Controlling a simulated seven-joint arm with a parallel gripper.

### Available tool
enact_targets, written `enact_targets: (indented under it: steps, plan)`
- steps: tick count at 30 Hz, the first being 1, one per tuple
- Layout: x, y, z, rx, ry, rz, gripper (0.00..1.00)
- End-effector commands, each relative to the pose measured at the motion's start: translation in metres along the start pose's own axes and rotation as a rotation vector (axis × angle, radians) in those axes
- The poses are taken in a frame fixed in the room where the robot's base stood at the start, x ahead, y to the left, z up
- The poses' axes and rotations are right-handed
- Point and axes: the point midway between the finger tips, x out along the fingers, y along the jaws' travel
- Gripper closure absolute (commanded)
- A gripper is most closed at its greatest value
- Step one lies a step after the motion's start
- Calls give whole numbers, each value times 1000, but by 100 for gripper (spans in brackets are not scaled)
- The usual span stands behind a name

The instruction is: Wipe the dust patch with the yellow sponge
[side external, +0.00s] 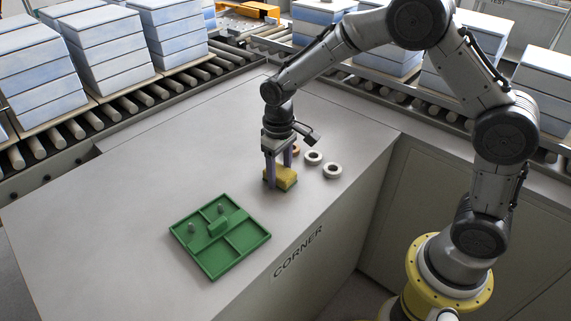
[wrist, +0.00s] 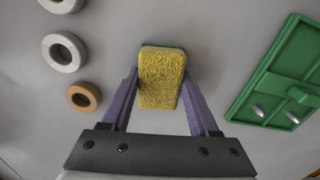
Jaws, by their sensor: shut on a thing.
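The yellow sponge (side external: 286,174) is a small block with a green layer on its underside. It is at the grey table top, and I cannot tell whether it touches the surface. My gripper (side external: 278,178) points down and is shut on the sponge, with one purple finger on each side. In the wrist view the sponge (wrist: 161,82) sits between the fingers, its yellow face towards the camera and a thin green edge at the far end. I cannot make out a distinct dust patch in either view.
A green divided tray (side external: 242,256) with small metal pieces lies left of and nearer than the sponge. Two pale rings (side external: 332,171) and an orange-brown ring (wrist: 83,97) lie beside the gripper. Roller conveyors (side external: 140,97) with stacked boxes border the table. The table's left part is clear.

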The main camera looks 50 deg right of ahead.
Motion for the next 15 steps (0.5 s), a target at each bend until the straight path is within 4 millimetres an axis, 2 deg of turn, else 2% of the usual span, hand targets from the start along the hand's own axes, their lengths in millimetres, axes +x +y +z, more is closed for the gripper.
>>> enact_targets:
  steps: [15]
  plan:
    - [1,-48,-2,-3,-3,0,84]
